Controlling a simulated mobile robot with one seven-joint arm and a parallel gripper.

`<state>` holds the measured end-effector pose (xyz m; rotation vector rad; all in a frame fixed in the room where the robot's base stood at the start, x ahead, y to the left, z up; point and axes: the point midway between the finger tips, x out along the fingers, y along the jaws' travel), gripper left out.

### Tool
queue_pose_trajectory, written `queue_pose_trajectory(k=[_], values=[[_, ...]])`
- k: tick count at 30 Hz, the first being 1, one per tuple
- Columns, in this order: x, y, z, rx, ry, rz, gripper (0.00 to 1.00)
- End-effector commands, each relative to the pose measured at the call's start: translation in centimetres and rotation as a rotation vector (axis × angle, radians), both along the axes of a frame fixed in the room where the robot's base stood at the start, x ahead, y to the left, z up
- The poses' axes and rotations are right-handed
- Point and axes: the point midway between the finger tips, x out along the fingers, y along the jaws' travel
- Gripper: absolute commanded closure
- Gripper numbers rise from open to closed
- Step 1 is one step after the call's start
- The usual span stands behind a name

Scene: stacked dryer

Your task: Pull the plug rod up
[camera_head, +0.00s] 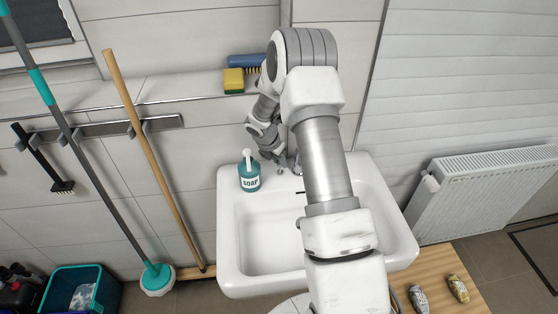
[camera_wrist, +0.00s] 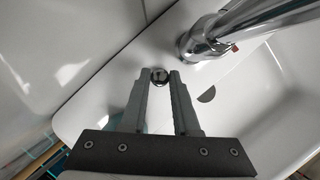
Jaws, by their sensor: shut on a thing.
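The plug rod (camera_wrist: 159,75) shows in the wrist view as a small round chrome knob between my fingertips. My gripper (camera_wrist: 159,80) is shut on it, with a finger on each side. In the head view my gripper (camera_head: 275,168) is at the back rim of the white sink (camera_head: 262,235), right of the soap bottle. The rod is too small and hidden there to make out. The rod's lower part is hidden in the wrist view. The chrome faucet (camera_wrist: 202,38) stands right of the rod, close to my right finger.
A teal soap bottle (camera_head: 249,177) stands on the sink's back left corner. A yellow sponge (camera_head: 234,80) and a blue brush (camera_head: 246,63) lie on the ledge above. A mop and a wooden pole lean at left. A white radiator (camera_head: 485,195) is at right.

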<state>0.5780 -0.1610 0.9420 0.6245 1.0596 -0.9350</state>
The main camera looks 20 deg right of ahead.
Motion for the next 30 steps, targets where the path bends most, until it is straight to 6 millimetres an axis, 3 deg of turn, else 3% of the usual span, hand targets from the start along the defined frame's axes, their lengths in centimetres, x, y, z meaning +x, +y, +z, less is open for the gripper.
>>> queue_pose_trajectory(k=[7,16,17,21,30], values=[[0.0,0.1,2.8,0.001,0.000,0.000,1.00],[0.0,0.1,2.8,0.001,0.000,0.000,1.00],[0.0,0.1,2.8,0.001,0.000,0.000,0.67],[0.0,0.1,2.8,0.000,-0.001,0.000,0.42],[0.0,0.0,2.8,0.000,0.000,0.000,0.42]])
